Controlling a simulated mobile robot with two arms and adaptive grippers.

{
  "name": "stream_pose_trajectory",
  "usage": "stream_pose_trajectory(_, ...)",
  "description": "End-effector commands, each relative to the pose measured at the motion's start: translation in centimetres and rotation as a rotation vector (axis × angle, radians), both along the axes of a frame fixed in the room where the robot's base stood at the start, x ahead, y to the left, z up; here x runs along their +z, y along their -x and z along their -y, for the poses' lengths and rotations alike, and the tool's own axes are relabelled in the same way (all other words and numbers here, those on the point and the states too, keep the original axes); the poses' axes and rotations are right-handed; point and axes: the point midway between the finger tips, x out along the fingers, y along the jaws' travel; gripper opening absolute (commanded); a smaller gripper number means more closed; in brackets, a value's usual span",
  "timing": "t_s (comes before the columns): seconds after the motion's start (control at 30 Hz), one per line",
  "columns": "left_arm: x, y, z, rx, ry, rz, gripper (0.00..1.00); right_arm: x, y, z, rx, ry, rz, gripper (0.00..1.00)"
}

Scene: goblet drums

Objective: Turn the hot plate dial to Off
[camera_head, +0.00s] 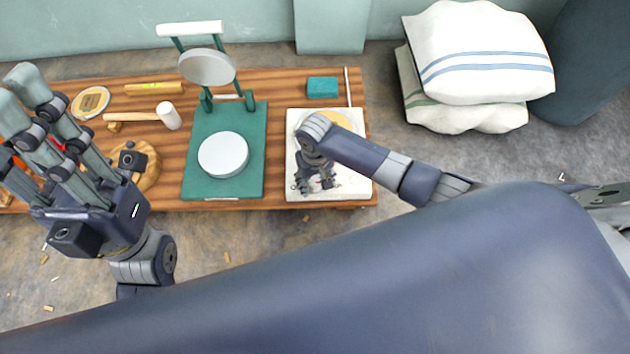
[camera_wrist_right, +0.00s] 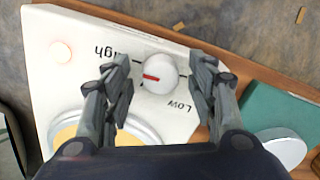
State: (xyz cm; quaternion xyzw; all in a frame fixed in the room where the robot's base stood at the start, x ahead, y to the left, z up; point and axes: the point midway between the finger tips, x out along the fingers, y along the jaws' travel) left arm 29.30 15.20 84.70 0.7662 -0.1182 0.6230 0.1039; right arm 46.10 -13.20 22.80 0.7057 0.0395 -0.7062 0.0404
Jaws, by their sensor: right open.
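The hot plate (camera_head: 355,190) is a white box at the right end of the wooden table, with a round yellowish top plate (camera_head: 345,121). In the right wrist view its white dial (camera_wrist_right: 163,75) has a red mark pointing left, near the word High. The word Low is to the lower right of the dial, and no Off label is visible. My right gripper (camera_wrist_right: 160,78) is open, its fingers on either side of the dial; I cannot tell whether they touch it. My left gripper (camera_head: 30,95) is raised at the left, its jaw gap unclear.
A green press (camera_head: 190,180) with a white disc (camera_head: 223,154) stands left of the hot plate. A mallet (camera_head: 169,116), a teal block (camera_head: 322,87) and a round tin (camera_head: 90,102) lie on the table (camera_head: 278,150). Folded white sacks (camera_head: 480,60) rest on the floor at right.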

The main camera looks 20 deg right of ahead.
Motion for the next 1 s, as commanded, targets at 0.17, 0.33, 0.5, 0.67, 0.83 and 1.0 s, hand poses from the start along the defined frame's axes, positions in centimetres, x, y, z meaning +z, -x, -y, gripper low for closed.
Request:
stream_pose_trajectory(0.17,0.0,0.0,0.0,0.0,0.0,-0.001,0.28,0.0,0.0,0.0,0.0,-0.001,0.001,0.52)
stream_pose_trajectory(0.33,0.0,0.0,0.0,0.0,-0.001,-0.002,0.28,0.0,0.0,0.0,0.0,-0.001,0.001,0.34)
stream_pose_trajectory(0.5,0.0,0.0,0.0,0.0,-0.001,-0.002,0.28,0.0,0.0,0.0,0.0,-0.001,0.001,0.07)
stream_pose_trajectory(0.67,0.0,0.0,0.0,0.0,-0.001,-0.003,0.28,0.0,0.0,0.0,0.002,0.0,0.001,0.07)
stream_pose_trajectory(0.83,0.3,0.0,0.0,0.0,-0.001,-0.003,0.28,0.1,0.0,0.0,0.02,0.0,0.001,0.07)
stream_pose_trajectory(1.0,1.1,-0.1,0.0,0.0,-0.001,-0.003,0.28,0.2,0.0,0.0,0.071,0.0,0.0,0.07)
